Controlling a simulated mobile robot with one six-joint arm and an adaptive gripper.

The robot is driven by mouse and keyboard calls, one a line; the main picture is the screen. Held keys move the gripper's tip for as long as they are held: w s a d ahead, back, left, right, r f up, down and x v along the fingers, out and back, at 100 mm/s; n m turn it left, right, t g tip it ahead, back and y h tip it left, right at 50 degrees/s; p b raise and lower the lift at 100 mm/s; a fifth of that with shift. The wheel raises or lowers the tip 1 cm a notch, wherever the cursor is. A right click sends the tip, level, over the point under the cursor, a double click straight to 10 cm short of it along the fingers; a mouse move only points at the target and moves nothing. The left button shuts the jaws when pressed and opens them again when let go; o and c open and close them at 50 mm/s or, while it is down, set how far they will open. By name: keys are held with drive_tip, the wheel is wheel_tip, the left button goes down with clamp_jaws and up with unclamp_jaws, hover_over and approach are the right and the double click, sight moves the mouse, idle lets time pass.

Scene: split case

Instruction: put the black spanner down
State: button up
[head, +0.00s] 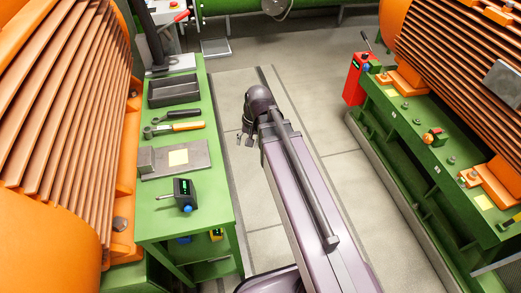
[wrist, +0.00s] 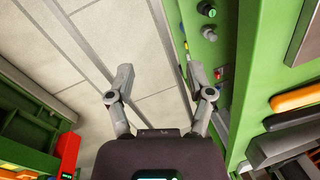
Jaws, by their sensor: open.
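What looks like the black spanner (head: 184,114) lies on the green bench (head: 212,185), between the dark tray and an orange-handled tool (head: 187,127). Its dark handle (wrist: 288,121) shows at the right edge of the wrist view, below the orange handle (wrist: 295,98). My gripper (wrist: 162,84) is open, with nothing between its fingers. In the head view, my gripper (head: 246,134) is beyond the bench's right edge, over the floor, and apart from the spanner. My arm partly hides it there.
A dark tray (head: 173,100) stands behind the tools. A grey plate (head: 200,160) with a yellow patch and a small dark device (head: 184,190) lie nearer. Orange ribbed machines flank the aisle. A red box (head: 356,82) stands at right. The aisle floor (head: 238,88) is clear.

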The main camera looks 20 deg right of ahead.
drive_tip(key=s+d+n+h, duration=0.1)
drive_tip(key=s, duration=0.1)
drive_tip(key=s+d+n+h, duration=0.1)
drive_tip(key=s+d+n, duration=0.1)
drive_tip(key=shift+s+d+f+n, duration=0.1)
drive_tip(key=shift+s+f+n, duration=0.05)
drive_tip(key=shift+n, duration=0.15)
wheel_tip(320, 180, up, 15)
drive_tip(key=p, duration=1.4)
drive_tip(key=shift+p, duration=0.4)
drive_tip(key=shift+f, duration=0.1)
